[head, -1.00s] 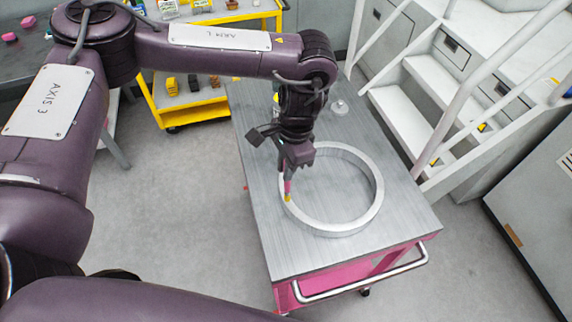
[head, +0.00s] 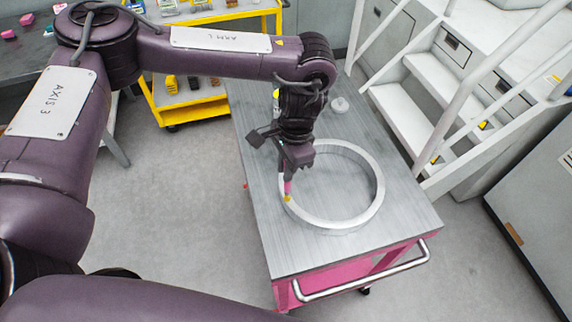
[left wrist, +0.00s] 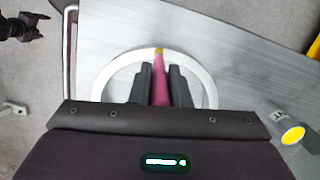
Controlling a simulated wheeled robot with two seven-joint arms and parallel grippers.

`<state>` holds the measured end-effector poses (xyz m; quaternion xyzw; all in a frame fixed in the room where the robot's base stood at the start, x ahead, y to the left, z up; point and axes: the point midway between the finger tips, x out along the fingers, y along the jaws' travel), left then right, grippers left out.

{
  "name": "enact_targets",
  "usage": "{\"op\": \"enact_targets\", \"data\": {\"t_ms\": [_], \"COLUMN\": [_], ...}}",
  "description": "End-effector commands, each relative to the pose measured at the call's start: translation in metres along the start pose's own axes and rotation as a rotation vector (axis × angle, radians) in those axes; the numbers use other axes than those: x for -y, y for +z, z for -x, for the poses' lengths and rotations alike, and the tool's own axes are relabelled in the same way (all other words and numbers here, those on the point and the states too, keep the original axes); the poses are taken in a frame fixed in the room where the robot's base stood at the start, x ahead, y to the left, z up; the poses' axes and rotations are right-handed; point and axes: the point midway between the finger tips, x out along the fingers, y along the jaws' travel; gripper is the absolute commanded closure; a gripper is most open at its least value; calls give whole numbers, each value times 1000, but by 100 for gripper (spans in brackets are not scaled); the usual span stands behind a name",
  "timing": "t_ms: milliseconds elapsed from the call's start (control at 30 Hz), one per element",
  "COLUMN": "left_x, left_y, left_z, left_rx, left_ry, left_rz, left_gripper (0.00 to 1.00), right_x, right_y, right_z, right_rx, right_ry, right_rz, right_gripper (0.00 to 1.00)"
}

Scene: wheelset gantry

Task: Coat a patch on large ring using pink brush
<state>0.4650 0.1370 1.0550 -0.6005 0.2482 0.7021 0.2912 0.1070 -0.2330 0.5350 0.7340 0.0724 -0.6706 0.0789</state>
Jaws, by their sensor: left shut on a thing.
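The large ring (head: 372,205) is a pale grey metal hoop lying flat on the cart's grey top (head: 300,255). It also shows in the left wrist view (left wrist: 104,84). My left gripper (head: 289,172) points down at the ring's left side, shut on the pink brush (left wrist: 160,88). The brush's yellow tip (head: 288,198) is at the ring's left rim. I cannot tell whether it touches. No coated patch can be made out. A dark gripper, seemingly my right one (left wrist: 32,22), shows small at the left wrist view's upper left corner; its jaw state is unclear.
A grey container with a yellow top (left wrist: 285,128) stands on the cart, partly behind my arm in the head view. A small pale round item (head: 340,104) is near it. A yellow shelf cart (head: 190,110) is behind; white stairs (head: 420,105) stand right.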

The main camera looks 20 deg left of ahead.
Motion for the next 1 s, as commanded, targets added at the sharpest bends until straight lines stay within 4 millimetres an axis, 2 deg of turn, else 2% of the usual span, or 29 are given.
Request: {"op": "enact_targets", "data": {"t_ms": [333,600,867,1000], "left_x": [2,24,32,43], "left_y": [-1,-5,-7,-9], "left_z": [-4,-1,-1,-1], "left_rx": [0,0,0,1], "left_ry": [0,0,0,1], "left_rz": [1,3,1,2], "left_gripper": [100,100,100,100], "right_x": [1,4,4,4], "right_y": [0,-2,-2,-3], "right_z": [-1,7,9,12], "right_rx": [-1,-2,-2,-2], "right_ry": [-2,-5,-5,-5], "right_rz": [0,0,0,1], "right_gripper": [23,23,23,23]}}
